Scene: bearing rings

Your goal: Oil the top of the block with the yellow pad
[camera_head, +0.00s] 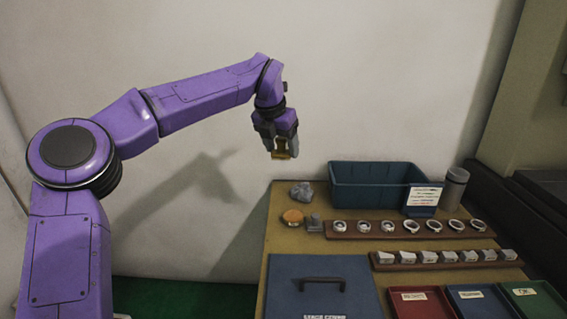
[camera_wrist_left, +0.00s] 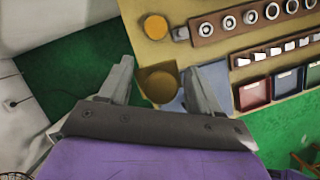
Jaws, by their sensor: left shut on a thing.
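My left gripper (camera_head: 280,140) hangs pointing down in the air, beyond the table's back left corner and above table height. It is shut on a small dull yellow-brown piece, which I take for the yellow pad (camera_head: 281,154). In the left wrist view the pad (camera_wrist_left: 159,84) looks round and dark mustard between the fingers. A small grey block (camera_head: 315,222) stands on the table, well below and right of the gripper. An orange round disc (camera_head: 293,217) lies just left of the block. My right gripper is not in view.
A rack of metal rings (camera_head: 340,226) and a rack of light blocks (camera_head: 410,257) lie right of the grey block. A blue bin (camera_head: 370,188), a grey canister (camera_head: 455,188) and a crumpled rag (camera_head: 302,192) stand behind. A blue handled cover (camera_head: 320,300) and coloured trays (camera_head: 420,302) are in front.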

